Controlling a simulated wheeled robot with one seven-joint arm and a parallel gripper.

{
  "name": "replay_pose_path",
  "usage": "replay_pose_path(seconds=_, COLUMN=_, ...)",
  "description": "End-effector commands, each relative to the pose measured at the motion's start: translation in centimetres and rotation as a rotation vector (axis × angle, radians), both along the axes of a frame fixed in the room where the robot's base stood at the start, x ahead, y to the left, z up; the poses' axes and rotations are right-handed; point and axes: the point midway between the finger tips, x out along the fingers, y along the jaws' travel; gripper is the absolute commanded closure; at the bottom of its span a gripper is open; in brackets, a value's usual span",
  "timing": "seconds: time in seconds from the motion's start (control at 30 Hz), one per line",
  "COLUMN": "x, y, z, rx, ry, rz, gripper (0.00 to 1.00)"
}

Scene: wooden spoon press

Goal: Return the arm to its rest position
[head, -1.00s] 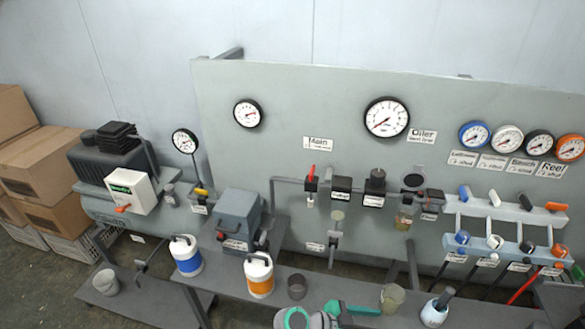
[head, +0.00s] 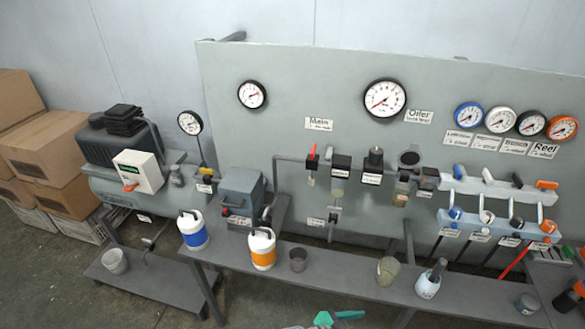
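Only a small teal and grey part of my arm's end (head: 330,319) shows at the bottom edge of the head view, just right of the middle. It is in front of the bench (head: 340,282) and looks apart from everything on it. My gripper's fingertips cannot be made out, so I cannot tell whether it is open or shut. No held object is visible. Most of the arm is below the picture.
On the bench stand a blue-banded jug (head: 193,231), an orange-banded jug (head: 262,249), a dark cup (head: 298,260), a beige cup (head: 388,270) and a white pot with a dark handle (head: 429,281). Behind rises a gauge panel (head: 300,75). Floor shows at lower left.

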Motion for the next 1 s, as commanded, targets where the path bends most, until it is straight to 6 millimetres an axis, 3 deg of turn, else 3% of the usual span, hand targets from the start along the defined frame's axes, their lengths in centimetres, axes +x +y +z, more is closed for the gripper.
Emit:
replay_pose_path(seconds=0.17, x=-2.0, y=2.5, z=-3.1, rx=0.039, ry=0.062, rz=0.190, gripper=0.33)
replay_pose_path(seconds=0.3, x=-4.3, y=5.6, z=-5.4, rx=0.077, ry=0.099, rz=0.393, gripper=0.33)
replay_pose_path(seconds=0.5, x=-8.3, y=10.3, z=-6.6, rx=0.116, ry=0.105, rz=0.661, gripper=0.33)
replay_pose_path(seconds=0.77, x=-14.2, y=16.2, z=-4.3, rx=0.128, ry=0.032, rz=0.941, gripper=0.33)
replay_pose_path(seconds=1.0, x=-19.5, y=19.8, z=1.5, rx=0.089, ry=-0.093, rz=1.112, gripper=0.33)
